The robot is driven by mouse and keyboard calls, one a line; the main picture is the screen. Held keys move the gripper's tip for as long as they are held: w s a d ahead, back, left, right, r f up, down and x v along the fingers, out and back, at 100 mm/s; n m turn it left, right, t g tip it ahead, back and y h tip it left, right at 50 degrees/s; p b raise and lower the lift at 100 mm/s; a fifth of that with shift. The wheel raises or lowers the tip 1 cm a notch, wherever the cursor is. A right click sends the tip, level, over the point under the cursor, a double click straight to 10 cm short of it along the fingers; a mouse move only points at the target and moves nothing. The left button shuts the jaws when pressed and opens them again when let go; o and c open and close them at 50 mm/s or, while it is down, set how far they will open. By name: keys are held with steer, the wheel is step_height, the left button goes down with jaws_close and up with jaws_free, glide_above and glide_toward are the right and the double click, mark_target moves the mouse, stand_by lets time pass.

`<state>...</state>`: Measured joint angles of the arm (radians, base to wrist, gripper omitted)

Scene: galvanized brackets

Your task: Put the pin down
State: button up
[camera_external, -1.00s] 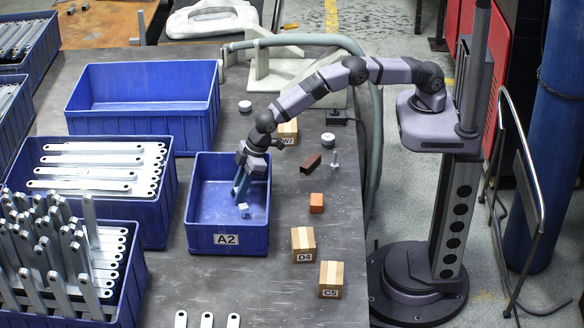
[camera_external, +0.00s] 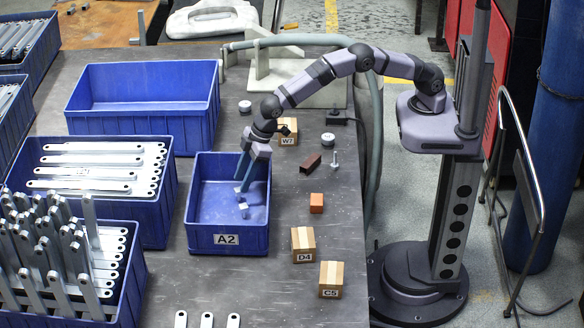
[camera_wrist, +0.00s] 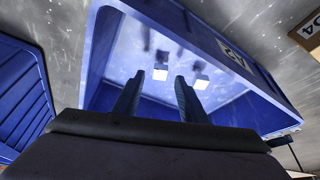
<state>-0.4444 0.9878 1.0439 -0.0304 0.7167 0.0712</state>
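A small silvery pin (camera_external: 335,160) with a wider head stands on the table, right of the blue bin marked A2 (camera_external: 226,240). My gripper (camera_external: 243,192) points down into this bin, well left of the pin. In the wrist view my gripper (camera_wrist: 160,84) has its two dark fingers spread apart with nothing seen between them. The pin is not seen in the wrist view.
A brown block (camera_external: 310,164), an orange cube (camera_external: 316,203) and wooden blocks D4 (camera_external: 303,244), C5 (camera_external: 331,279) and W7 (camera_external: 288,132) stand right of the bin. An empty blue bin (camera_external: 145,122) lies behind; bins of metal brackets (camera_external: 95,213) stand left.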

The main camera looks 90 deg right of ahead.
steer(key=v, duration=0.7)
steer(key=shift+b, duration=0.35)
steer(key=shift+m+g+h, duration=0.4)
steer(key=s+d, duration=0.1)
steer(key=d, duration=0.1)
steer(key=s+d, duration=0.2)
steer(key=d, duration=0.1)
steer(key=s+d, duration=0.1)
steer(key=d, duration=0.2)
steer(key=shift+s+r, duration=0.2)
steer(key=shift+r, duration=0.2)
steer(key=s+d+f+m+g, duration=0.1)
steer(key=s+d, duration=0.5)
steer(key=s, duration=0.4)
steer(key=s+d+f+m+g, duration=0.1)
steer(key=s+d, duration=0.5)
steer(key=s, duration=0.4)
steer(key=s+d+f+m+g+h, duration=0.1)
steer(key=s+d, duration=0.5)
steer(key=s, duration=0.4)
steer(key=shift+d+f+m, duration=0.25)
steer(key=shift+f+m, duration=0.05)
steer(key=shift+f, duration=0.1)
step_height(320, 180, up, 10)
steer(key=p, duration=0.9)
steer(key=shift+p, duration=0.35)
